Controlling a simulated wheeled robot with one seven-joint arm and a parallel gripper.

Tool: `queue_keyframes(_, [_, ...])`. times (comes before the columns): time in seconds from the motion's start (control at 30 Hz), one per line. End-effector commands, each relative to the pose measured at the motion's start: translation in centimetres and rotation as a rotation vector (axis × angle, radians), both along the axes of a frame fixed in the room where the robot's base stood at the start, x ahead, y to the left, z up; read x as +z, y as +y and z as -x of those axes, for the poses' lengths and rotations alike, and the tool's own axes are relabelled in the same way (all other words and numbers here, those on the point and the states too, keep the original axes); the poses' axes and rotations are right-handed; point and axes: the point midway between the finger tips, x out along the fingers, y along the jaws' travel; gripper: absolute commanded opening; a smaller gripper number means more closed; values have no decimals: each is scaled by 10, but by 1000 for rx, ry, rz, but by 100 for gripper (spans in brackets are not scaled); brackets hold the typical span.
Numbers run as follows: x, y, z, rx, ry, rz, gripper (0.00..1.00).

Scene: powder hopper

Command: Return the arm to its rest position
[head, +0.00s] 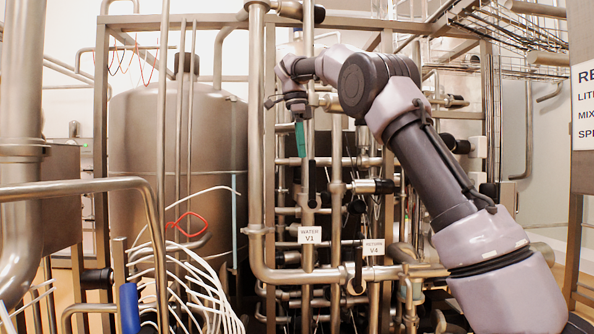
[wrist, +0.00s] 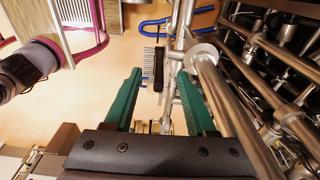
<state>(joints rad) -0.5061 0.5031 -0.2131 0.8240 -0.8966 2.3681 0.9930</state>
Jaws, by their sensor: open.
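My gripper (head: 301,150) hangs fingers-down in front of the pipe rack, high in the middle of the head view. One green finger shows there. In the wrist view both green fingers of my gripper (wrist: 160,90) are spread apart, with nothing held between them. My arm (head: 430,165) rises from the lower right, bends at a high elbow and reaches left to the gripper. Beyond the fingers, the wrist view shows a grey pipe (wrist: 212,80) close to the right finger; I cannot tell whether they touch.
Steel pipes with tags "WATER V1" (head: 310,235) and "RETURN V4" (head: 373,247) stand below and beside the gripper. A large tank (head: 180,140) is at left, with white hoses (head: 185,285) in front. A rail (head: 80,187) crosses the left foreground. A sign (head: 583,105) is at right.

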Motion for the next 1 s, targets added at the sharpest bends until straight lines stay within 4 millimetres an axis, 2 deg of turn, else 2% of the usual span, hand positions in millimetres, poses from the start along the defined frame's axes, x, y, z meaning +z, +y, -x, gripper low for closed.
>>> queue_keyframes(0.17, [2, -5, 2, 12, -2, -3, 56])
queue_keyframes(0.27, [8, -22, 9, 65, -4, -15, 56])
queue_keyframes(0.37, [14, -48, 24, 160, -14, -36, 56])
queue_keyframes(0.5, [18, -86, 53, 326, -44, -72, 56])
queue_keyframes(0.7, [13, -125, 102, 557, -122, -109, 56])
queue_keyframes(0.87, [-1, -146, 146, 724, -205, -119, 56])
queue_keyframes(1.0, [-20, -158, 185, 857, -287, -107, 56])
